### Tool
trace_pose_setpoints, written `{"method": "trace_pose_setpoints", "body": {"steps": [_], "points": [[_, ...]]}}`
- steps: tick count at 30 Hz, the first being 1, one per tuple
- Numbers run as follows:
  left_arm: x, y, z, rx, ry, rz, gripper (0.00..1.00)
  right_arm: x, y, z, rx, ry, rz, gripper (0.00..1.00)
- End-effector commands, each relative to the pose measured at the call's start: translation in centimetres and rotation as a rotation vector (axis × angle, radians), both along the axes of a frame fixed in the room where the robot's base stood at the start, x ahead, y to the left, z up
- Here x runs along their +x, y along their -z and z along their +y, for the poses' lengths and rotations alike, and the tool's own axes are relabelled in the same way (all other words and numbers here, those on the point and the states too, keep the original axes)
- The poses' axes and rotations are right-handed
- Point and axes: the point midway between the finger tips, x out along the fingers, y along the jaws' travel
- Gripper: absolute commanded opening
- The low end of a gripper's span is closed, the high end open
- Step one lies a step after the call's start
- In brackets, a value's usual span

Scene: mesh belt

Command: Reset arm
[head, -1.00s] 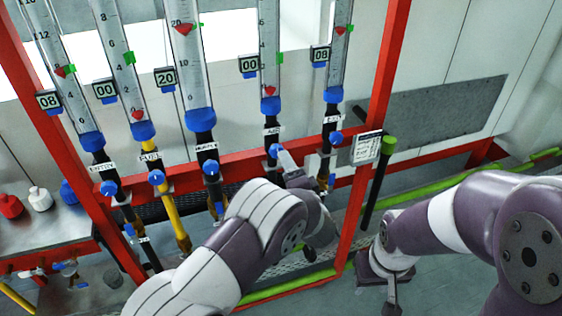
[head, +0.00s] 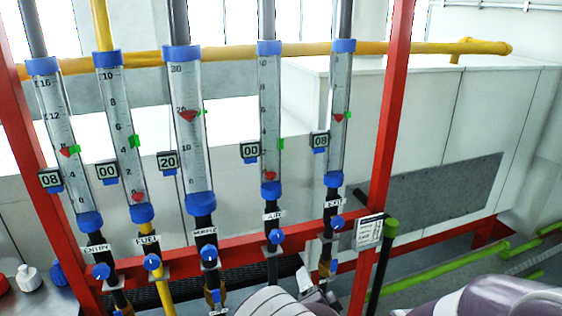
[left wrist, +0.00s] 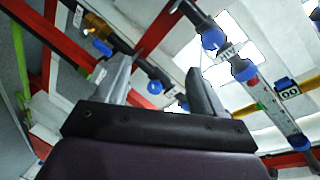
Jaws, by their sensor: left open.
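My left gripper (left wrist: 158,78) is open in the left wrist view, with two separated fingers and nothing between them. Blue knobs and dark pipes of the flowmeter panel show beyond the fingers.
Upright flowmeter tubes stand in a red frame (head: 384,130), including the MUFFLE tube (head: 186,140). Blue knobs, such as the AIR knob (head: 275,237), sit below them. A green-capped black lever (head: 380,262) stands right of the frame.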

Motion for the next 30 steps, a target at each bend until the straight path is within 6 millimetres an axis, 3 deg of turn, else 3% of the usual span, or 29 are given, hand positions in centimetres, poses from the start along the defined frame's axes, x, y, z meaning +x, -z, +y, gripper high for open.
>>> {"method": "trace_pose_setpoints", "body": {"steps": [1,2,4,5,6,9,13,15,18,30], "points": [[-1.6,3.2,-1.8,-0.153,0.097,0.153,0.69,0.0,0.0,0.0,0.000,0.000,0.000,0.43],[-3.0,4.7,-2.5,-0.268,0.138,0.275,0.69,0.0,0.0,0.0,0.000,0.000,0.000,0.43],[-6.8,7.0,-0.9,-0.495,0.114,0.595,0.69,0.0,0.2,0.0,0.000,0.000,0.000,0.43],[-8.8,7.3,1.0,-0.568,0.058,0.728,0.69,0.0,0.3,0.0,0.000,0.000,0.000,0.43],[-11.7,7.4,4.2,-0.635,-0.048,0.889,0.69,0.0,0.4,0.0,0.000,0.000,0.000,0.43],[-17.9,6.2,12.0,-0.691,-0.319,1.122,0.69,0.0,0.7,0.0,0.000,0.000,0.000,0.43],[-23.7,3.7,20.3,-0.690,-0.572,1.213,0.69,0.0,0.9,0.0,0.000,0.000,0.000,0.43],[-24.9,2.4,23.6,-0.710,-0.627,1.176,0.69,0.0,1.1,0.0,0.000,0.000,0.000,0.43],[-24.2,0.9,25.9,-0.791,-0.675,1.087,0.69,0.0,1.2,0.0,0.000,0.000,0.000,0.43],[-24.0,0.8,26.5,-0.809,-0.693,1.074,0.69,0.0,1.1,0.0,0.000,0.000,0.000,0.43]]}}
